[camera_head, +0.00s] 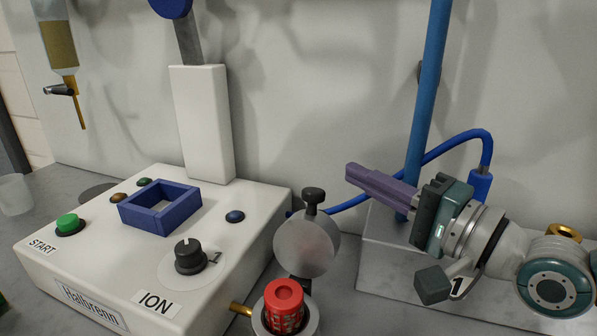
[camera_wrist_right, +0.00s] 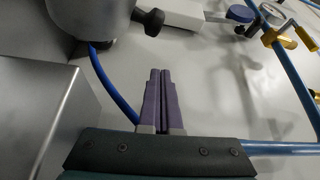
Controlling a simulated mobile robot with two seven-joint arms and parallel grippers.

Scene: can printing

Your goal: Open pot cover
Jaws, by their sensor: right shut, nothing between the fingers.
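The pot (camera_head: 312,322) stands at the bottom centre of the head view with a red can (camera_head: 285,300) inside it. Its round grey cover (camera_head: 307,248) is tilted up behind the can, so the pot's mouth is uncovered. The cover's black knob (camera_head: 314,196) points up. My right gripper (camera_head: 350,172) has purple fingers, shut and empty, to the right of the knob and apart from it. In the right wrist view, the fingers (camera_wrist_right: 160,74) are together, with the black knob (camera_wrist_right: 153,22) just beyond their tips. My left gripper is not in view.
A white machine (camera_head: 100,230) with a blue square frame (camera_head: 160,207), dial and buttons stands on the left. A metal block (camera_head: 385,262), a blue upright pipe (camera_head: 425,100) and a blue hose (camera_head: 455,143) are near my right arm.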

